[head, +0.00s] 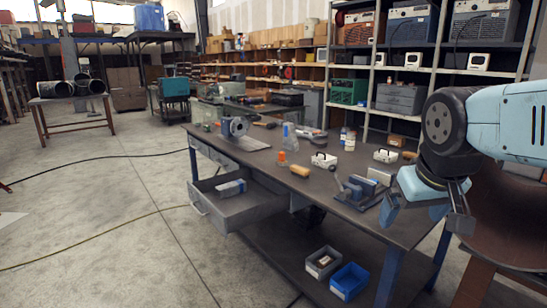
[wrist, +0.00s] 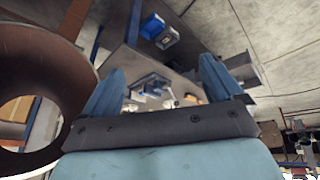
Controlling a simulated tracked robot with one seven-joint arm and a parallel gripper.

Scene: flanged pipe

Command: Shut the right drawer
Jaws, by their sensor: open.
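The right drawer (head: 238,212) of the workbench is pulled far out in the head view, its front and handle facing left. A white and blue box (head: 231,187) lies inside it. What looks like this drawer shows as a grey box shape at the right of the wrist view (wrist: 246,70). The left drawer (head: 207,153) sits under the bench top and looks shut. My gripper (head: 428,208) is open and empty near the bench's right end, well away from the drawer. Its two blue fingers stand apart in the wrist view (wrist: 160,88).
Grey (head: 323,262) and blue (head: 349,281) bins sit on the lower shelf. A large brown flanged pipe (head: 505,235) stands close at right. The floor left of the drawer is clear except for cables.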

